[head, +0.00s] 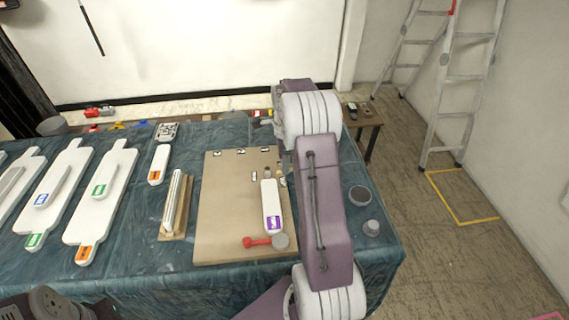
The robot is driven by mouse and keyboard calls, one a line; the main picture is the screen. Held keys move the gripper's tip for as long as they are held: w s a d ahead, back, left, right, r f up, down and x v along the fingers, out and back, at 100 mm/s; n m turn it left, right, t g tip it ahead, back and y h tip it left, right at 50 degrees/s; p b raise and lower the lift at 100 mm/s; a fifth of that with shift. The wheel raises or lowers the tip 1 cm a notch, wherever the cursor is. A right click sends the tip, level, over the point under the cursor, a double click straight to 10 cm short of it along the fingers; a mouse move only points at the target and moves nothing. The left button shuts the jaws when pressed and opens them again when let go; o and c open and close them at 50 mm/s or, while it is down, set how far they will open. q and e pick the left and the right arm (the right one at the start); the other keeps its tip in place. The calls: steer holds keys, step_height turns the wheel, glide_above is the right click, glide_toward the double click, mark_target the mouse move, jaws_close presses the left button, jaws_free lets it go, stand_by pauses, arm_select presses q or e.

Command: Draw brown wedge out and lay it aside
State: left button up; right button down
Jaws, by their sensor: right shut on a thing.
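My right arm reaches over the right part of the brown board, and its wrist hides much of what lies behind it. My right gripper (282,145) is beyond the arm, near the board's far right edge, and is shut on a small piece, seemingly the brown wedge (281,169). The wedge's shape is mostly hidden, and I cannot tell whether it still touches the board (230,205). A white piece with a purple label (271,205) lies on the board just below.
A red-handled tool (257,242) and grey knob (281,242) are at the board's front. A rack of white rods (174,205) and several white labelled paddles (100,195) lie left on the blue cloth. Bare cloth shows around (150,255).

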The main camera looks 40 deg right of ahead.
steer(key=shift+w+a, duration=0.1)
steer(key=w+a+p, duration=0.2)
steer(key=w+a, duration=0.1)
steer(key=a, duration=0.2)
steer(key=shift+w+a+p, duration=0.3)
steer(key=shift+w+a, duration=0.05)
stand_by(1.1)
step_height(320, 180, up, 5)
steer(key=p, duration=0.5)
stand_by(0.4)
